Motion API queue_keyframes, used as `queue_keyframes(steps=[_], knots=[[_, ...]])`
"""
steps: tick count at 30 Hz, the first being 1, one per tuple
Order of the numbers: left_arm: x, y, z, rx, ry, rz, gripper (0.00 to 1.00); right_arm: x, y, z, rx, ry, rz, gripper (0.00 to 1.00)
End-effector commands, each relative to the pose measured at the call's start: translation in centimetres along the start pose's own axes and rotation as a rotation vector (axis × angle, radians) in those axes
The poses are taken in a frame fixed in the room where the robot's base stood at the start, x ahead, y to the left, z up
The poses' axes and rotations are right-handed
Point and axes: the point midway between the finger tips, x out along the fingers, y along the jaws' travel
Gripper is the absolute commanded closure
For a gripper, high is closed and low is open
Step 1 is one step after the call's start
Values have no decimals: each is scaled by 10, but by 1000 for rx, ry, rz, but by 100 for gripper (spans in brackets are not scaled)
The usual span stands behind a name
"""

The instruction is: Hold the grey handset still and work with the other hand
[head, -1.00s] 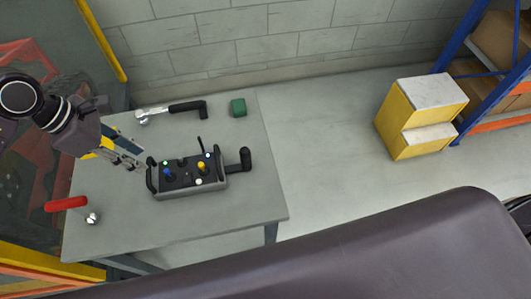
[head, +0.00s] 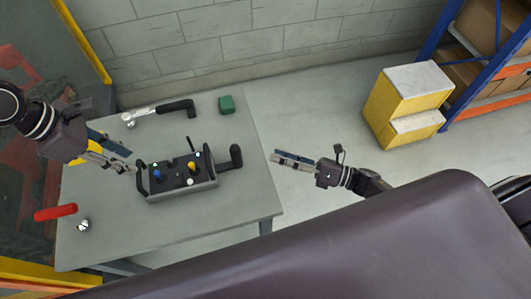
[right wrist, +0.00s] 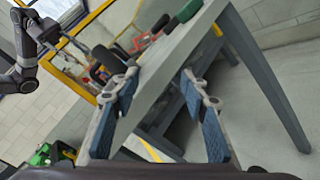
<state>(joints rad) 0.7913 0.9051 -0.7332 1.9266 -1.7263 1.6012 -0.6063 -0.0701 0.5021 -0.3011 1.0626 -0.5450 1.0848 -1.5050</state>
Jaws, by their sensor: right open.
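The grey handset (head: 182,178) lies on the grey table in the head view. It carries a blue and a yellow stick, a black lever, small buttons and a black grip at each end. My left gripper (head: 133,163) is at its left grip; whether the fingers close around that grip is not clear. My right gripper (head: 274,158) is open and empty, past the table's right edge, to the right of the handset and apart from it. In the right wrist view its two fingers (right wrist: 158,85) stand apart with the table edge behind them.
On the table (head: 190,232) are a ratchet-like tool with a black handle (head: 175,107), a green block (head: 226,104) and a red-handled tool (head: 55,212). Yellow step boxes (head: 407,105) and a blue-orange shelf (head: 455,60) stand at the right. Floor between is clear.

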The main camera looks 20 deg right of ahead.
Motion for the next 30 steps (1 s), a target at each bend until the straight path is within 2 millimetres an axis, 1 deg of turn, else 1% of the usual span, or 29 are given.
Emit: queue_keyframes(steps=[1, 3, 5, 6, 9, 12, 17, 24, 30], knots=[[0, 0, 0, 0, 0, 0, 71, 6, 20, 6, -139, 39, 77, 59], [0, 0, 0, 0, 0, 0, 71, 12, 43, 9, -324, 83, 167, 59], [0, 0, 0, 0, 0, 0, 71, 18, 56, 10, -463, 108, 223, 59], [0, 0, 0, 0, 0, 0, 71, 22, 62, 10, -542, 122, 248, 59], [0, 0, 0, 0, 0, 0, 71, 30, 71, 11, -700, 144, 293, 59], [0, 0, 0, 0, 0, 0, 71, 36, 75, 10, -791, 156, 314, 59], [0, 0, 0, 0, 0, 0, 71, 48, 79, 8, -832, 159, 323, 59], [0, 0, 0, 0, 0, 0, 71, 83, 87, -2, -827, 157, 322, 59], [0, 0, 0, 0, 0, 0, 71, 104, 91, -8, -826, 159, 319, 59]])
